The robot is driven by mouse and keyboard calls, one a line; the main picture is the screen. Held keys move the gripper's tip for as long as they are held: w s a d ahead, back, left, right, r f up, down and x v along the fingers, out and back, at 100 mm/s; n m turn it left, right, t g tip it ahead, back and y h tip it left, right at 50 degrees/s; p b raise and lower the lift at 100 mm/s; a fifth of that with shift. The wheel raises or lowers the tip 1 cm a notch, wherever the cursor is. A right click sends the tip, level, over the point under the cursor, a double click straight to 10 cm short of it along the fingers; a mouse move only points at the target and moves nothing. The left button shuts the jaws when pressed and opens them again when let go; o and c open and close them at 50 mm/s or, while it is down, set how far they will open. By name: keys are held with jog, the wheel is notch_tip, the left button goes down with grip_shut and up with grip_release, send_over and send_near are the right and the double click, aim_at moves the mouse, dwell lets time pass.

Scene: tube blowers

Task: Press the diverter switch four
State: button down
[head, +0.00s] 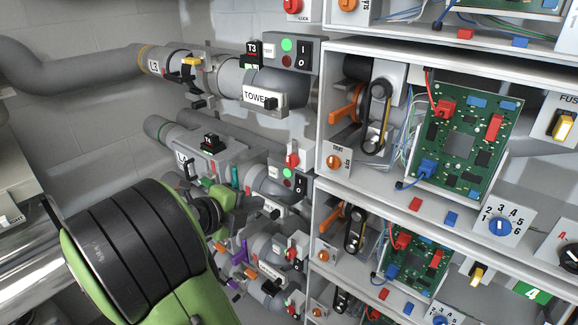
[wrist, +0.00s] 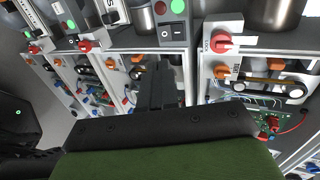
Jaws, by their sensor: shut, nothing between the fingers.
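My gripper (wrist: 158,88) is shut and empty in the wrist view, its dark fingers pointing up the picture. Just beyond the fingertips is a grey panel with a black rocker switch (wrist: 172,33) marked O and I, under a red and a green lamp. I cannot tell whether they touch. A similar rocker switch (head: 302,55) shows in the head view, beside the T3 tube. No readable label marks diverter switch four; a green plate with a 4 (head: 537,293) is at the lower right. My arm hides the gripper in the head view.
A red knob marked LOCK (wrist: 221,42) stands right of the fingers in the wrist view. Shelves with green circuit boards (head: 462,140) and belt drives (head: 376,115) fill the right of the head view. Grey tubes (head: 80,75) and clamps crowd the left wall.

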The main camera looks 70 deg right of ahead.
jog(key=shift+s+a+r+p, duration=0.1)
jog(key=shift+s+r+p, duration=0.15)
jog(key=shift+r+p, duration=0.25)
jog(key=shift+f, duration=0.1)
jog(key=p, duration=0.2)
send_near(299, 191)
jog(key=x, duration=0.6)
jog(key=shift+s+d, duration=0.15)
jog(key=shift+d, duration=0.2)
jog(key=shift+f, duration=0.1)
